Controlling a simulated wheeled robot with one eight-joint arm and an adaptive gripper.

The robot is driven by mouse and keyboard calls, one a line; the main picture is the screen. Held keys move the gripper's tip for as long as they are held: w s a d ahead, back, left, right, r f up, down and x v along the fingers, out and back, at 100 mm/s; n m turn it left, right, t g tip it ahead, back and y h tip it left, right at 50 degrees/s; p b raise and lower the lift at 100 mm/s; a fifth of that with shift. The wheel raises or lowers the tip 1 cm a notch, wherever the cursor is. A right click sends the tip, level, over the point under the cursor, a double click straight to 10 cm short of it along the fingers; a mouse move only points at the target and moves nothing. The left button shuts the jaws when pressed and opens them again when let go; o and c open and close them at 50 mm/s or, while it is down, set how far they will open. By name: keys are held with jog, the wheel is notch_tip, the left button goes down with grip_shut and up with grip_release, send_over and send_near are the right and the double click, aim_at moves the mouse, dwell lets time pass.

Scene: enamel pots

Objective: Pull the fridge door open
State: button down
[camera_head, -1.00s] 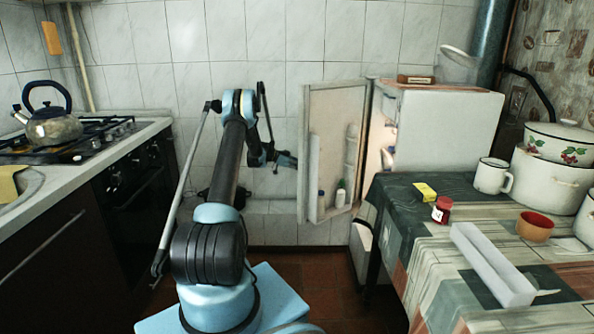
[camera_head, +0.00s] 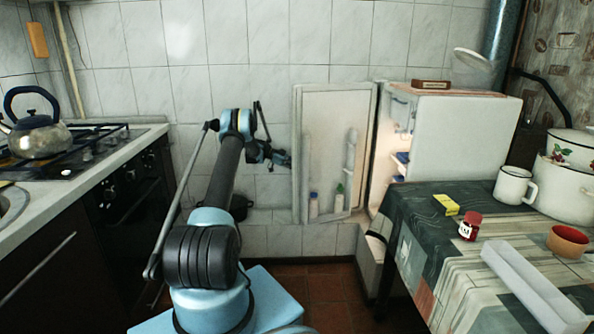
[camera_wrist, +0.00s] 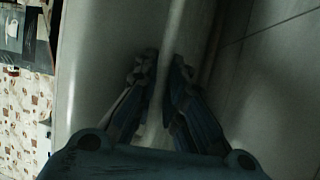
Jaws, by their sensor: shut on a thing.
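The fridge (camera_head: 465,135) stands behind the table, with a white side facing me. Its door (camera_head: 330,112) stands wide open to the left, its inner face and shelves toward me. A few bottles (camera_head: 339,200) stand in the door's lower shelf. My gripper (camera_head: 286,160) is at the door's left edge, partly hidden. In the wrist view my gripper (camera_wrist: 164,65) is shut on the pale, bar-like door handle (camera_wrist: 174,25), with one finger on each side. The door's outer face (camera_wrist: 105,70) lies beside it.
The table (camera_head: 425,215) at right holds a mug (camera_head: 514,186), a red jar (camera_head: 469,226), a yellow box (camera_head: 446,204) and pots. A stove counter (camera_head: 85,170) with a kettle (camera_head: 38,135) is at left. The tiled wall (camera_head: 255,60) is behind the door; floor (camera_head: 330,290) shows between.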

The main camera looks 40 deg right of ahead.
jog(key=shift+w+a, duration=0.1)
jog(key=shift+a, duration=0.05)
jog(key=c, duration=1.6)
grip_release()
jog(key=shift+c, duration=0.2)
jog(key=v, duration=1.2)
